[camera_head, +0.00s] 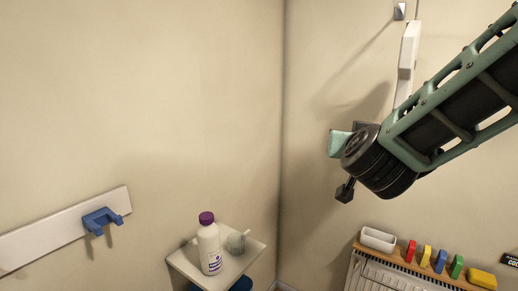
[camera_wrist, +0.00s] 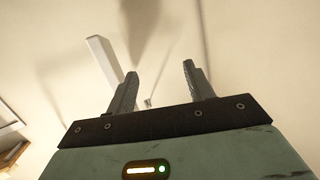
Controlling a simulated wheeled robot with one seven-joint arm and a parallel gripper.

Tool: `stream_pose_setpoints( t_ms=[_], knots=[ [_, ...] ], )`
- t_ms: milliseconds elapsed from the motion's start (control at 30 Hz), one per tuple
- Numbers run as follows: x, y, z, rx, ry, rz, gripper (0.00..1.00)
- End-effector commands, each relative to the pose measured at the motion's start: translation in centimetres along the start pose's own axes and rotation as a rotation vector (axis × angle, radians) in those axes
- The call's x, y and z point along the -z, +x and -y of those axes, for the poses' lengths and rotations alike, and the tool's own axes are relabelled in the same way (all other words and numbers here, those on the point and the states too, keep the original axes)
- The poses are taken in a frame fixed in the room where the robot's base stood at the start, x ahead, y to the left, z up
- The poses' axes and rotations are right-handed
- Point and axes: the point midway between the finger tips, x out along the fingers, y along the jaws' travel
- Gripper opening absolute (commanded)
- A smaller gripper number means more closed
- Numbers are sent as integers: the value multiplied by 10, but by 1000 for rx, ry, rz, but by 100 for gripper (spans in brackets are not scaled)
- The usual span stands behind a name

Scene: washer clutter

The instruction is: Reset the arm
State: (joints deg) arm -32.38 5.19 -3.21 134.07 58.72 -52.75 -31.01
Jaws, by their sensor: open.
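My gripper (camera_head: 345,165) is raised in the right half of the head view, in front of the right wall and above the shelf with blocks. In the wrist view its two fingers (camera_wrist: 158,88) stand apart with nothing between them. The gripper is open and empty. My green arm comes in from the right edge of the head view.
A white bottle with a purple cap (camera_head: 209,245) and a small cup (camera_head: 236,243) stand on a small corner shelf (camera_head: 186,266). A blue hook (camera_head: 102,219) is on a white wall rail (camera_head: 50,237). A white bin (camera_head: 378,239) and several coloured blocks (camera_head: 440,261) line a wooden ledge. A white hanging bar (camera_head: 407,60) is behind my arm.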

Motion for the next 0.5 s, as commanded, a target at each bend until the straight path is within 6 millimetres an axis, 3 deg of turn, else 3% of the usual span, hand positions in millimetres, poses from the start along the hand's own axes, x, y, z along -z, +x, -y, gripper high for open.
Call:
stream_pose_setpoints(
  t_ms=[100,233,367,500],
  knots=[
    [-53,-29,51,267,-28,193,53],
    [-113,-82,87,508,-113,440,53],
    [-173,-146,91,669,-255,705,53],
    [-226,-210,60,734,-459,977,53]
  ],
)
